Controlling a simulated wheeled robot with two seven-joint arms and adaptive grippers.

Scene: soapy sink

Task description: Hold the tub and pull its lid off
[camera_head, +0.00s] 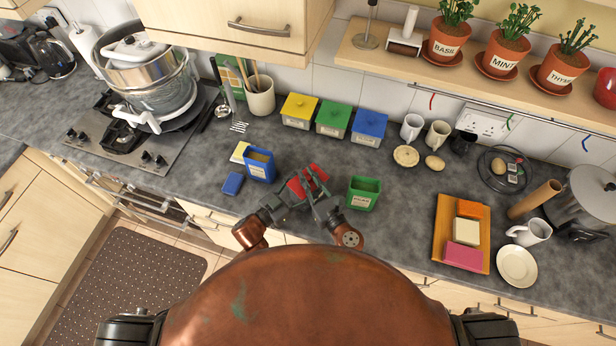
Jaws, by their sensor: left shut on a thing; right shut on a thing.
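A small red tub (296,188) is in front of me over the counter, partly hidden by my grippers. My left gripper (290,195) is shut on it from the left. My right gripper (317,186) is shut on a red piece (319,172) that looks like the lid, just right of the tub. The grippers hide where the two red parts meet, so I cannot tell whether they touch.
An open blue tub (260,166) stands to the left, with a blue lid (232,183) lying beside it. An open green tub (363,193) stands close to the right. Lidded yellow (299,111), green (333,119) and blue (369,127) tubs line the wall.

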